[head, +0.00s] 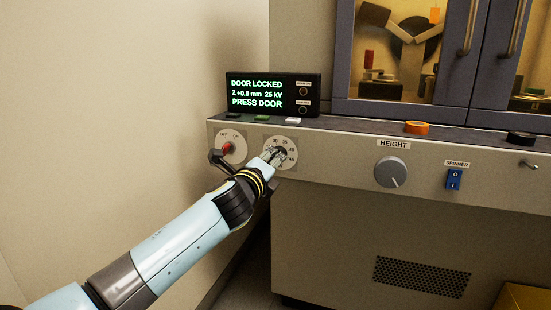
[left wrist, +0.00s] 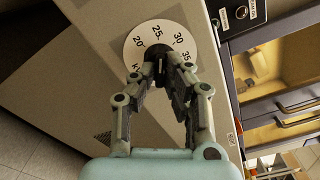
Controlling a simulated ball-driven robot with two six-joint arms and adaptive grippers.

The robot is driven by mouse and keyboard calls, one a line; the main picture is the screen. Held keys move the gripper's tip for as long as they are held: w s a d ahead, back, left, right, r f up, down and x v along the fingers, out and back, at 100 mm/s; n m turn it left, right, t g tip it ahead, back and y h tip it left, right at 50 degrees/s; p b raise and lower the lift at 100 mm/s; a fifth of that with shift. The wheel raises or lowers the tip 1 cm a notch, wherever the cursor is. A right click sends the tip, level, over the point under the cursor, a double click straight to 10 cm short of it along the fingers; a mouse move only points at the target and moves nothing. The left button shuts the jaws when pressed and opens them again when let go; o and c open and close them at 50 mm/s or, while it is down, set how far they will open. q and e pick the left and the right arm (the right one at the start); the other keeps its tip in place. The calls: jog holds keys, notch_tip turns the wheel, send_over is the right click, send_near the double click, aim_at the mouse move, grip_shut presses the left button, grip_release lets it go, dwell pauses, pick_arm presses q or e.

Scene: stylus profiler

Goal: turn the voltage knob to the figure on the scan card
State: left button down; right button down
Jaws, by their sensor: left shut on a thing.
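The voltage knob (left wrist: 158,50) is small and dark, at the middle of a white round dial (left wrist: 134,52) marked 20, 25, 30, 35 and kV in the left wrist view. In the head view the dial (head: 291,143) is on the front panel, partly covered by my left gripper (head: 273,155). The gripper's fingers (left wrist: 160,72) are shut on the knob. The knob's pointer is hard to make out. The display (head: 272,95) reads "DOOR LOCKED", "Z +0.0 mm 25 kV" and "PRESS DOOR". I cannot see a scan card. My right gripper is out of view.
A red-handled off/on switch (head: 227,148) is close left of the dial. To the right are the HEIGHT knob (head: 390,172) and the blue SPINNER switch (head: 454,180). Green, white, orange (head: 417,127) and black buttons line the ledge. Glazed cabinet doors (head: 395,55) stand above.

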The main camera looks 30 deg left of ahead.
pick_arm(q)
jog(key=m, duration=0.6)
jog(key=shift+r+m, duration=0.15)
jog(key=shift+m, duration=0.25)
jog(key=shift+w+m, duration=0.1)
jog(key=shift+m, duration=0.3)
jog(key=c, duration=1.4)
grip_release()
jog(key=p+v, duration=0.1)
jog(key=v, duration=0.7)
